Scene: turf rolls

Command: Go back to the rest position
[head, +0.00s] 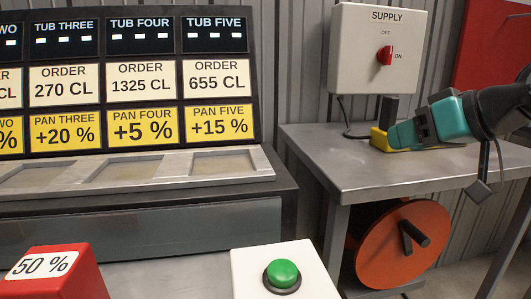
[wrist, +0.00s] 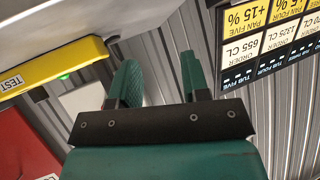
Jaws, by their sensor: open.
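My gripper (head: 396,136) shows at the right of the head view, teal with a black bracket, over the grey side bench (head: 430,168). Its fingers point left, in front of a yellow thing (head: 378,138) with a dark upright block (head: 388,110) behind. I cannot tell from this view whether they touch. In the wrist view my gripper (wrist: 159,62) has two fingers apart, with only the ribbed wall between them. The view is upside down. A yellow bar (wrist: 50,66) marked TEST, with a green light beside it, lies at the upper left.
A white SUPPLY box (head: 350,70) with a red switch hangs behind the bench. An orange disc (head: 390,255) stands under it. A board of orders (head: 140,120) stands left above shallow trays (head: 100,172). A green button (head: 282,273) and a red 50 % block (head: 65,280) are in front.

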